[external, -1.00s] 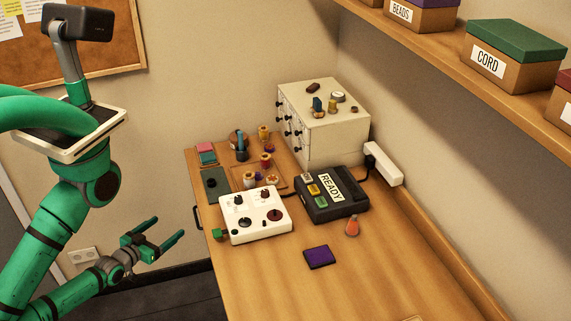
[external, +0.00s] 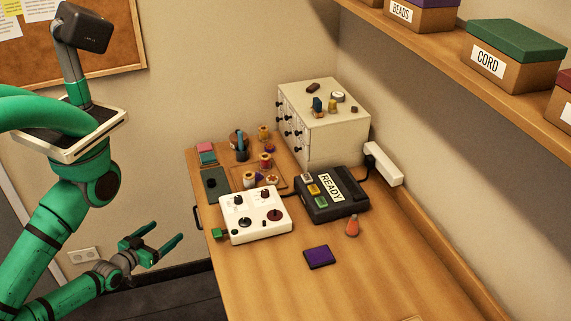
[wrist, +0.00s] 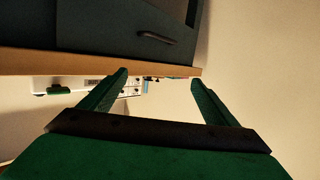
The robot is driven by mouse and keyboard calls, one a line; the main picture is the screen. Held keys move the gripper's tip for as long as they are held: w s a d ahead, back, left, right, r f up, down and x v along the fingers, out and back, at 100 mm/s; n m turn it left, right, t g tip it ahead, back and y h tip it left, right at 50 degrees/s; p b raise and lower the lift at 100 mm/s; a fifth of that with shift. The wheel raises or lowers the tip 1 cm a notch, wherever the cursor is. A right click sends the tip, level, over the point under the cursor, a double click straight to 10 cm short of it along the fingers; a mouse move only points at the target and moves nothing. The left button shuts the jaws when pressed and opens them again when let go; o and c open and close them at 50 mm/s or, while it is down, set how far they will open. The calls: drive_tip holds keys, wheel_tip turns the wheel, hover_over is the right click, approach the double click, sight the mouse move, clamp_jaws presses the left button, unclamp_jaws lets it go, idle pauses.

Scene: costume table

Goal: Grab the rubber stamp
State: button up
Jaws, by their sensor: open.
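My gripper (external: 168,231) is open and empty, in the air left of the table's left edge. Its two fingers also show in the wrist view (wrist: 159,78), spread apart with nothing between them. I cannot tell for sure which thing is the rubber stamp. A small orange, pear-shaped object (external: 352,226) stands right of the purple pad (external: 319,257) on the table, far from my gripper. Small dark blue (external: 318,104) and brown (external: 312,87) objects are on top of the white drawer cabinet (external: 345,136).
A white control box (external: 262,228) with knobs and a black READY box (external: 331,212) occupy the middle of the table (external: 390,280). Spools and a cup (external: 240,148) are behind them. A shelf (external: 480,100) with boxes overhangs the right. The table's front is mostly clear.

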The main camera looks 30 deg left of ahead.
drive_tip(key=shift+c, duration=0.3)
drive_tip(key=c, duration=0.6)
drive_tip(key=shift+c, duration=0.2)
drive_tip(key=shift+w, duration=0.1)
